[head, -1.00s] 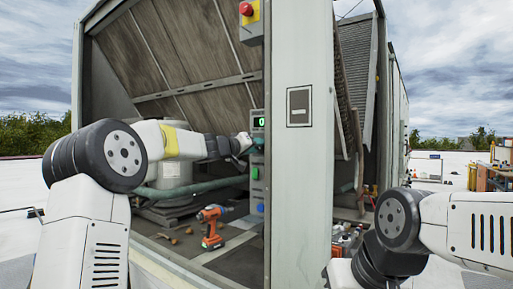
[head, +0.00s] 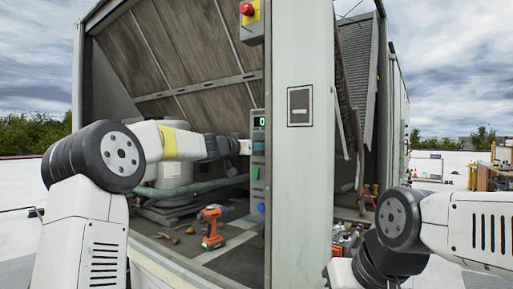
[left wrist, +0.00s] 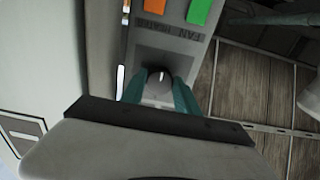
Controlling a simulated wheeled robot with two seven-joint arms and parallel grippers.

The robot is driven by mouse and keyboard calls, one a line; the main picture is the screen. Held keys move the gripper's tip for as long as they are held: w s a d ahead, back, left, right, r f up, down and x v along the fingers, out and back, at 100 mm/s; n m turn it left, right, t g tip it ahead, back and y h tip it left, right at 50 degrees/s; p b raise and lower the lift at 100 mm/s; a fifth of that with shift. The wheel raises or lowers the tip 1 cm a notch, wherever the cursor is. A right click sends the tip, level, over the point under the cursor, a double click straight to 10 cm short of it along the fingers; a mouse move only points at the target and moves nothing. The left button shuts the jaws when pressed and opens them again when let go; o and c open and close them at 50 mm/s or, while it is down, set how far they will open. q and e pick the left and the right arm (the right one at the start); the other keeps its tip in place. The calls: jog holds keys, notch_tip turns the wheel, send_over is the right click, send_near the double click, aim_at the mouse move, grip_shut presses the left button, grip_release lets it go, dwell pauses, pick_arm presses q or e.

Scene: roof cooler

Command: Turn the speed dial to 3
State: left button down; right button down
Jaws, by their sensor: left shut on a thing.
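The speed dial (left wrist: 158,81) is a small dark round knob with a white mark on a grey control panel (left wrist: 165,57). In the left wrist view it sits between the two teal fingers of my left gripper (left wrist: 160,93), which is shut on it. The white mark points toward the top of that picture. In the head view my left gripper (head: 246,147) reaches the control panel (head: 257,152) from the left, and the dial is hidden there. The panel's small display (head: 261,122) glows green and seems to read 0. My right gripper is out of view.
Orange (left wrist: 171,10) and green (left wrist: 199,12) buttons sit beside the dial. A red emergency button (head: 246,9) is on the cabinet above. A pale post (head: 303,160) stands right of the panel. An orange drill (head: 212,226) stands on the cabinet floor below.

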pick_arm(q)
jog(key=shift+f, duration=0.2)
jog(key=c, duration=0.9)
grip_release()
jog(key=shift+r, duration=0.1)
jog(key=v, duration=0.7)
jog(key=shift+s+a, duration=0.25)
jog(key=shift+s, duration=0.05)
